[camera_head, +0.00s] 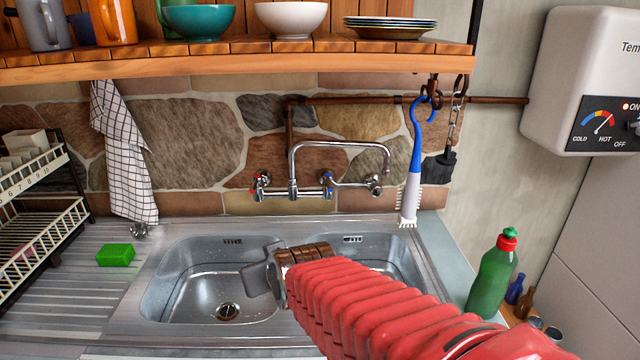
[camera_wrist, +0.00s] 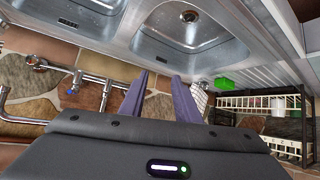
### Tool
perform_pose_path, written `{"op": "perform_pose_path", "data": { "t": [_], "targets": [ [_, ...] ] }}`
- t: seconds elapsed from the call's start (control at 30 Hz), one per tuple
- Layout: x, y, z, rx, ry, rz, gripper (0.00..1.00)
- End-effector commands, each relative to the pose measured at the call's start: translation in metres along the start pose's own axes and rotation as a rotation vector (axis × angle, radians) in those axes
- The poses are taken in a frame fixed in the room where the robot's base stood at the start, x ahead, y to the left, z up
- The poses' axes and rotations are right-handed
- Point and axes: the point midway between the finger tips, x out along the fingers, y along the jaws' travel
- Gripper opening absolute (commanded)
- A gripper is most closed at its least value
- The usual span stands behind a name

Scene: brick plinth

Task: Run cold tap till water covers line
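The wall tap (camera_head: 292,188) has a blue-marked cold handle (camera_head: 327,182) on the right and a red-marked hot handle (camera_head: 258,188) on the left. Its spout (camera_head: 345,144) swings right, over the right basin's side. The blue-marked handle also shows in the wrist view (camera_wrist: 73,90). No water stream shows. The left basin (camera_head: 180,275) has its drain (camera_head: 228,311) in view and only droplets; my arm partly hides the right basin (camera_head: 400,250). I cannot see a fill line. My gripper (camera_head: 262,275) is over the sink, apart from the tap; its fingers are apart and empty in the wrist view (camera_wrist: 160,90).
A black plug (camera_head: 438,168) hangs on a chain beside a blue-and-white brush (camera_head: 412,175). A green bottle (camera_head: 492,275) stands right of the sink. A green sponge (camera_head: 115,255) and dish rack (camera_head: 45,215) are left. A shelf (camera_head: 240,62) overhangs the tap.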

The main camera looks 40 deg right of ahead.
Motion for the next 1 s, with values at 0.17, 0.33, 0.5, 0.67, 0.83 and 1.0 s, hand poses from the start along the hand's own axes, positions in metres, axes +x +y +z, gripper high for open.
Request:
{"op": "perform_pose_path", "data": {
  "t": [0.17,0.33,0.5,0.67,0.83,1.0],
  "targets": [
    [0.032,0.039,-0.024,0.021,0.126,0.081,0.29],
    [0.054,0.079,-0.044,0.028,0.254,0.156,0.29],
    [0.068,0.123,-0.057,0.028,0.376,0.251,0.29],
    [0.073,0.164,-0.063,0.018,0.485,0.344,0.29],
    [0.073,0.194,-0.064,0.006,0.567,0.417,0.29],
    [0.071,0.203,-0.066,0.0,0.598,0.443,0.29]
  ]
}}
